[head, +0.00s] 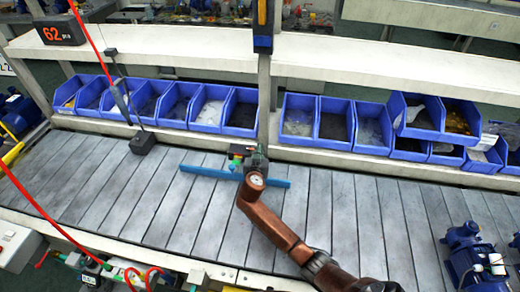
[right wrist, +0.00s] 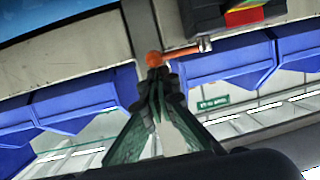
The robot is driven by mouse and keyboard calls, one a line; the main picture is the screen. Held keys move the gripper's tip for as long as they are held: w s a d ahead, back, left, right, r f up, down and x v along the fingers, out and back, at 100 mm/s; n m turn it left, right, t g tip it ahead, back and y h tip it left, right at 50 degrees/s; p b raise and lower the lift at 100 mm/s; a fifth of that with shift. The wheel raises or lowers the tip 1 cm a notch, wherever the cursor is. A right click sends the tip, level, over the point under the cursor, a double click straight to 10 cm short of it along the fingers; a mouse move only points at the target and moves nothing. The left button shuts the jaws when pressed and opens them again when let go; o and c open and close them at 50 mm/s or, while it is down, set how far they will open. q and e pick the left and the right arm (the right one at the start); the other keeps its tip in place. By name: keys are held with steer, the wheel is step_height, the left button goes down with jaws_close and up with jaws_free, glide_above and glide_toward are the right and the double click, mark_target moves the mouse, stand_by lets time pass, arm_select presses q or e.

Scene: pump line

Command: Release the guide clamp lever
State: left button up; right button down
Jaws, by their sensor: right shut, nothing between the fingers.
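The guide clamp lever shows in the right wrist view as a thin metal rod with an orange ball knob (right wrist: 154,59). It reaches left from a dark clamp block (right wrist: 215,14) with red, yellow and green patches. In the head view the clamp (head: 237,153) sits at a blue guide rail (head: 207,173), partly hidden by my right arm. My right gripper (head: 257,158) is at the clamp. In the right wrist view its fingertips (right wrist: 161,76) are shut and empty, just below the knob; I cannot tell whether they touch it. My left gripper is not in view.
Blue bins (head: 208,107) line the back of the slatted conveyor (head: 340,215). A blue pump (head: 466,248) stands at the right. A tool (head: 120,102) hangs on a red cord near a black stand (head: 143,143). A post (head: 264,90) rises behind the clamp.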

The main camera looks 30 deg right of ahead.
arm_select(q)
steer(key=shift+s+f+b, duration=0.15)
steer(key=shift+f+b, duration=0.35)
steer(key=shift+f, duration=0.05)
arm_select(e)
steer(key=shift+s+a+f, duration=0.1)
steer(key=shift+s+a, duration=0.2)
steer(key=shift+a, duration=0.15)
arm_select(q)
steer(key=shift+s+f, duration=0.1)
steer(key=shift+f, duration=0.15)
arm_select(e)
steer(key=shift+s+a, duration=0.2)
steer(key=shift+a, duration=0.25)
arm_select(q)
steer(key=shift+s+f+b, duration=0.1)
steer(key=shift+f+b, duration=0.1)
steer(key=shift+b, duration=0.2)
arm_select(e)
steer(key=shift+s+a, duration=0.1)
steer(key=shift+a, duration=0.25)
stand_by(1.3)
step_height(320, 180, up, 10)
stand_by(0.5)
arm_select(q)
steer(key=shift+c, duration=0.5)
